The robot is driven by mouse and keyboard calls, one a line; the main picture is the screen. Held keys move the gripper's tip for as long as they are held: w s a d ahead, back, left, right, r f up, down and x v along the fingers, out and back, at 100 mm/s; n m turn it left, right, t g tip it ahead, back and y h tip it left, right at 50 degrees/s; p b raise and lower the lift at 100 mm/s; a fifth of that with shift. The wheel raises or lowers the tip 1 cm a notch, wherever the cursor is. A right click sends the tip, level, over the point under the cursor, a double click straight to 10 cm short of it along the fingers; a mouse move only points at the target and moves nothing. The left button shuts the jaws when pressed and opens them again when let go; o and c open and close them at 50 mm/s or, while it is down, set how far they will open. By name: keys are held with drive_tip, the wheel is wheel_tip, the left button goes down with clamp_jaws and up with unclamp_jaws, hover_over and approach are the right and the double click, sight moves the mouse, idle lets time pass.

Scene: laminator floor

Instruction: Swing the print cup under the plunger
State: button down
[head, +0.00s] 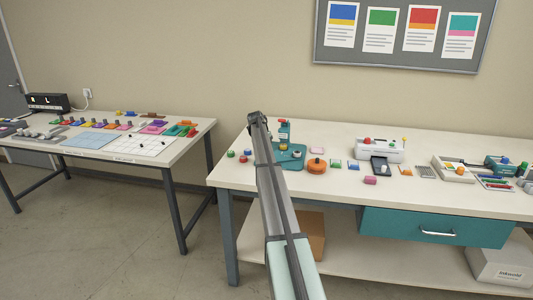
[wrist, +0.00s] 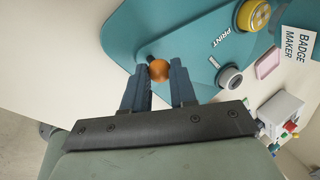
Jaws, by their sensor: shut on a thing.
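The teal badge maker (head: 291,163) stands at the left of the right-hand bench, partly behind my arm in the head view. In the wrist view its teal base (wrist: 185,25) fills the upper middle and bears the word PRINT. A round yellow part (wrist: 253,15) and a grey-and-black ringed cup (wrist: 229,78) sit on it at the right. I cannot tell for sure which is the print cup, nor make out the plunger. My gripper (wrist: 160,78) is shut on an orange ball knob (wrist: 159,70) with a short dark stem. In the head view my fingertips are hidden.
A pink block (wrist: 269,63) and a BADGE MAKER card (wrist: 299,44) lie beside the base.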

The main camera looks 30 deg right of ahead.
drive_tip(key=shift+w, duration=0.1)
drive_tip(key=c, duration=0.9)
unclamp_jaws()
drive_tip(key=shift+r, duration=0.1)
drive_tip(key=v, duration=1.3)
drive_tip(key=shift+r, duration=0.3)
drive_tip(key=shift+a, duration=0.25)
